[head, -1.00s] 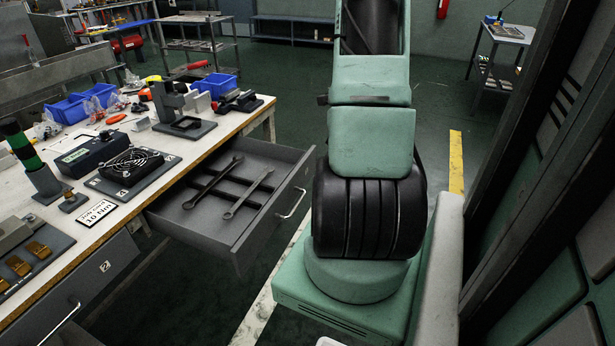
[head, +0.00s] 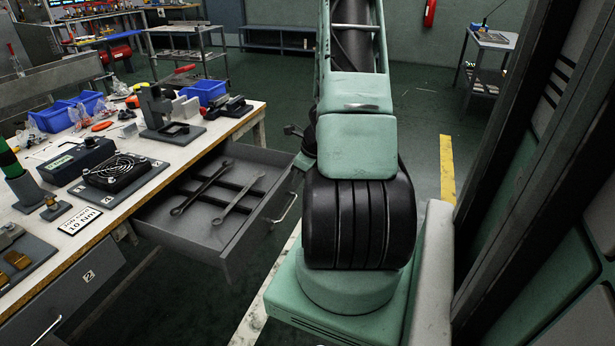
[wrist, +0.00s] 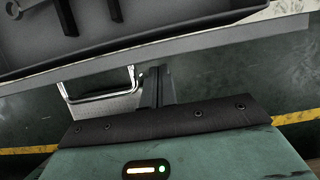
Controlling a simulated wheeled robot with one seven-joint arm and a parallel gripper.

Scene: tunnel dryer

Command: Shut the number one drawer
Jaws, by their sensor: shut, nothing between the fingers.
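A grey drawer (head: 183,243) stands pulled out from under the workbench. Two dark wrenches (head: 205,187) and dividers lie inside it. Its outer front has a metal bar handle (head: 287,208); no number shows on it. A nearer drawer with a "2" label (head: 88,276) sits shut under the bench. In the wrist view, my gripper (wrist: 156,72) is shut and empty, its tips close to the outside of the open drawer's front (wrist: 200,48), just right of the handle (wrist: 98,88). I cannot tell whether it touches. In the head view, my arm hides the fingers.
A dark-framed machine (head: 520,150) stands close on the right. Green floor is open beyond my arm.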

